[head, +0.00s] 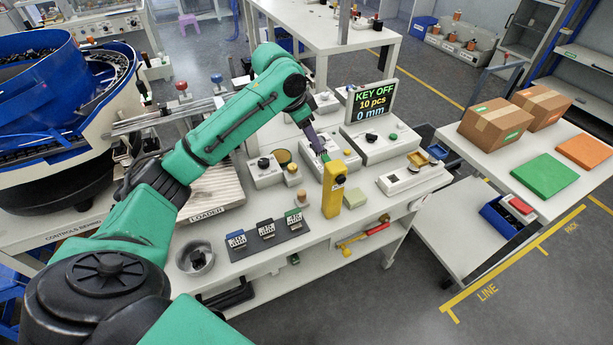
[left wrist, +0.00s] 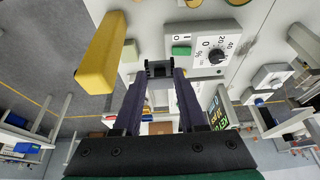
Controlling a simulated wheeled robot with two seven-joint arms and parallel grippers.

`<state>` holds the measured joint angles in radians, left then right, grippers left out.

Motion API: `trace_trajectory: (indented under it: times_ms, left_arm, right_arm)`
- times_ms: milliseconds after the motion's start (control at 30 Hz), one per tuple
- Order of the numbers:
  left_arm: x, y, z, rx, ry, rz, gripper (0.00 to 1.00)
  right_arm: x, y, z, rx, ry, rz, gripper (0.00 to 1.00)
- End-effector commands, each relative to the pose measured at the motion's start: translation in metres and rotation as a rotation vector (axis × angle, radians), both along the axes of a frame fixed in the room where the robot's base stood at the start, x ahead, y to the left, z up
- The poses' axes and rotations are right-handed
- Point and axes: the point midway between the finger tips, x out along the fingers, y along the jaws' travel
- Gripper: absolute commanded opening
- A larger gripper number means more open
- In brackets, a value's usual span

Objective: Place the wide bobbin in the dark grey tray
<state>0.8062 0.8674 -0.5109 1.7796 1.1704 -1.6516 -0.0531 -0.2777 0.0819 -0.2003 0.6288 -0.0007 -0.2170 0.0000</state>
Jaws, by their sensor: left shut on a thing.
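My left gripper (head: 321,151) reaches down over the middle of the white bench, beside the top of a yellow post (head: 334,190). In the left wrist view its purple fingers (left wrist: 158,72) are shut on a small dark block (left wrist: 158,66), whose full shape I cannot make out. I cannot clearly pick out the wide bobbin. Several copper-coloured spools (head: 471,45) sit in a grey tray (head: 443,48) at the far back. A dark grey board (head: 268,245) with labelled blue, black and green stands lies at the front of the bench; I cannot tell whether it is the tray. My right gripper is not in view.
A grey round bowl (head: 195,258) stands at the front left of the bench. White control boxes (head: 382,143) and a KEY OFF display (head: 371,101) stand behind the gripper. A blue feeder bowl (head: 40,85) fills the left. Cartons (head: 495,125) lie on the right table.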

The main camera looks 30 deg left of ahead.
Motion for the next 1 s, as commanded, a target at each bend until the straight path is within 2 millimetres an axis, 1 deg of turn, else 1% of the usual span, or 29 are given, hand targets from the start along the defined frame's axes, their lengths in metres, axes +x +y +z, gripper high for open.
trace_trajectory:
  times_ms: [33,100,167,233,333,467,500,600,700,833,967,1000]
  left_arm:
    - [-0.002,0.001,-0.018,0.002,0.009,0.001,0.0]
    - [-0.002,0.001,-0.041,0.002,0.007,0.001,0.0]
    - [-0.002,0.001,-0.061,0.002,0.007,0.002,0.0]
    - [-0.002,0.0,-0.081,0.001,0.005,0.0,0.0]
    - [-0.002,0.0,-0.105,0.001,0.003,0.001,0.0]
    - [-0.001,0.0,-0.122,0.002,0.001,0.0,0.0]
    - [-0.002,0.0,-0.13,0.001,0.003,0.001,0.0]
    - [-0.002,0.0,-0.15,0.001,0.003,0.002,0.0]
    - [-0.001,0.0,-0.161,0.001,0.0,0.0,0.0]
    - [-0.001,0.0,-0.161,0.001,-0.002,0.0,0.0]
    - [-0.001,0.0,-0.162,0.002,-0.001,0.001,0.0]
    - [-0.001,0.0,-0.162,0.002,-0.001,0.0,0.52]
  right_arm:
    - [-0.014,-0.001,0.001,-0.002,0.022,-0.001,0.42]
    - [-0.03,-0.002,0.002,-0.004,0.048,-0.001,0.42]
    - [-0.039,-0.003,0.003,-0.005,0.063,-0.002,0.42]
    - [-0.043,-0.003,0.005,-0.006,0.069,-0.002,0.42]
    - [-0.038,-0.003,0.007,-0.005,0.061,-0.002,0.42]
    - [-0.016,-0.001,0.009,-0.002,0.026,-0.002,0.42]
    - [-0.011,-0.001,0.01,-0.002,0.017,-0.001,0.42]
    - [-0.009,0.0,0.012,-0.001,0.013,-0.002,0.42]
    - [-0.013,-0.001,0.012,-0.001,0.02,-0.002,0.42]
    - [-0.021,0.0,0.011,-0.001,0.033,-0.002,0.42]
    - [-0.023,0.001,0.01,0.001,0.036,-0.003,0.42]
    - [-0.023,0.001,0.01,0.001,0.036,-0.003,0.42]
